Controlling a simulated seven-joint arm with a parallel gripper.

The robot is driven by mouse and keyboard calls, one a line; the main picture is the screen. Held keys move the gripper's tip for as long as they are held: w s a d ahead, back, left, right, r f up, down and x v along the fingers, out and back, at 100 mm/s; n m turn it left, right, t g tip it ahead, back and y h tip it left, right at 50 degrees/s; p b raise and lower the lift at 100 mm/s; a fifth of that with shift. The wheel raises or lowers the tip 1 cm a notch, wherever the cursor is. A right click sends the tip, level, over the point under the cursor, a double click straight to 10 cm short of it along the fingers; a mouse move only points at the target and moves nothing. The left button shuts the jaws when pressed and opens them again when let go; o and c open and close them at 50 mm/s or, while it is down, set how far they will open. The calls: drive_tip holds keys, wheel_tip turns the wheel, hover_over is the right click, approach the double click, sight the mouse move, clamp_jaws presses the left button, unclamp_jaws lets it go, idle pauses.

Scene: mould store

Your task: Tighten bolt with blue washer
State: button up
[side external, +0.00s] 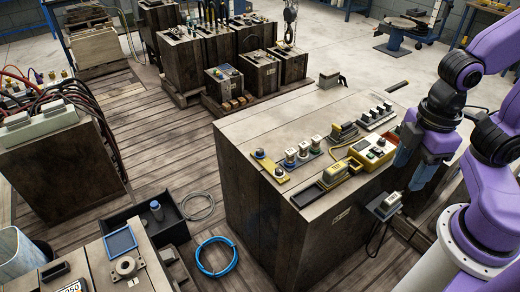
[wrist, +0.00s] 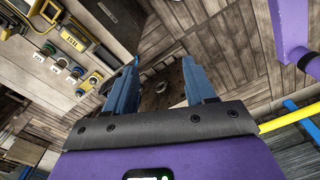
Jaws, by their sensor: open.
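A row of short upright bolt-like pieces (side external: 290,155) stands on a thin blue-grey plate on top of the large dark block. In the wrist view similar round pieces (wrist: 62,62) show at the left. My gripper (side external: 411,174) hangs past the block's right side, apart from these pieces. In the wrist view my gripper (wrist: 160,65) has its two blue fingers spread, with nothing between them.
The top's back left is clear.

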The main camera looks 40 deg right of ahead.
drive_tip(key=w+a+r+n, duration=0.1)
drive_tip(key=w+a, duration=0.3)
drive_tip(key=w, duration=0.2)
drive_tip(key=w+a+n, duration=0.1)
drive_tip(key=w+a, duration=0.2)
drive_tip(key=w, duration=0.4)
drive_tip(key=n, duration=0.6)
hover_over(260, 150)
wheel_tip(260, 150, down, 12)
wheel_tip(260, 150, down, 17)
drive_tip(key=shift+f, duration=0.1)
